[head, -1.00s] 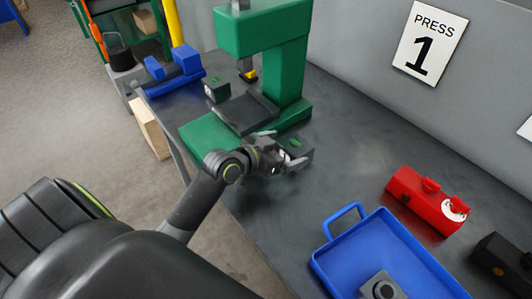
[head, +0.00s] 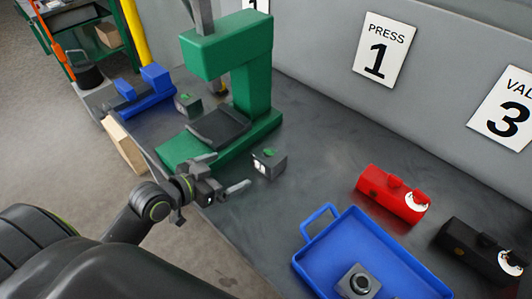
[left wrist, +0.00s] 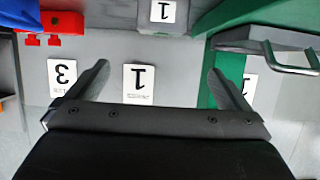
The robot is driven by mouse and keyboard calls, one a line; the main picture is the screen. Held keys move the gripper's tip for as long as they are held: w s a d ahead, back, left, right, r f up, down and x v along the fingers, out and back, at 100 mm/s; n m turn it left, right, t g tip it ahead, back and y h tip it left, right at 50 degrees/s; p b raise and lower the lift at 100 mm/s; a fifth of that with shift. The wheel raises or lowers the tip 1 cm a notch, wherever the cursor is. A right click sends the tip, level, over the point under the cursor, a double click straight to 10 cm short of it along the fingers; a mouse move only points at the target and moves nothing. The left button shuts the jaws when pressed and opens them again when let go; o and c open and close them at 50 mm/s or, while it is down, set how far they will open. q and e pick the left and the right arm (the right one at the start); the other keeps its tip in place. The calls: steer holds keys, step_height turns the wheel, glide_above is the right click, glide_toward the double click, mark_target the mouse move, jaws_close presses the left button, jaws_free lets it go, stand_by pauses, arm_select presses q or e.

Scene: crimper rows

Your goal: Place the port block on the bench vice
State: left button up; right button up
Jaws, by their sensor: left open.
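A small dark grey block (head: 268,163) with a green top mark and a white face stands on the bench right of the press. It also shows upside down in the left wrist view (left wrist: 165,28), beyond and between the fingers. A grey block with a round dark ring (head: 358,282) sits in the blue tray. I cannot tell for sure which is the port block. The blue bench vice (head: 147,94) is at the far left bench end. My left gripper (head: 228,188) is open and empty, apart from the nearer block and to its lower left. My right gripper is out of view.
A green press (head: 257,85) stands between vice and nearer block. Another green-marked block (head: 188,106) is behind its base. The blue tray (head: 322,222), a red valve body (head: 392,194) and a black one (head: 482,248) lie to the right.

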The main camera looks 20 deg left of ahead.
arm_select(q)
steer(key=p, duration=0.2)
glide_toward(267, 154)
steer(key=x, duration=0.5)
steer(key=shift+w+d, duration=0.15)
steer(key=shift+d, duration=0.1)
steer(key=shift+w+d+f+p, duration=0.1)
steer(key=shift+w+d+p, duration=0.05)
steer(key=shift+w+p, duration=0.4)
steer(key=p+x, duration=0.1)
steer(key=x, duration=0.1)
steer(key=shift+w+f, duration=0.25)
steer(key=shift+w, duration=0.05)
steer(key=shift+w+d+f, duration=0.2)
steer(key=shift+w+f, duration=0.1)
steer(key=shift+w, duration=0.2)
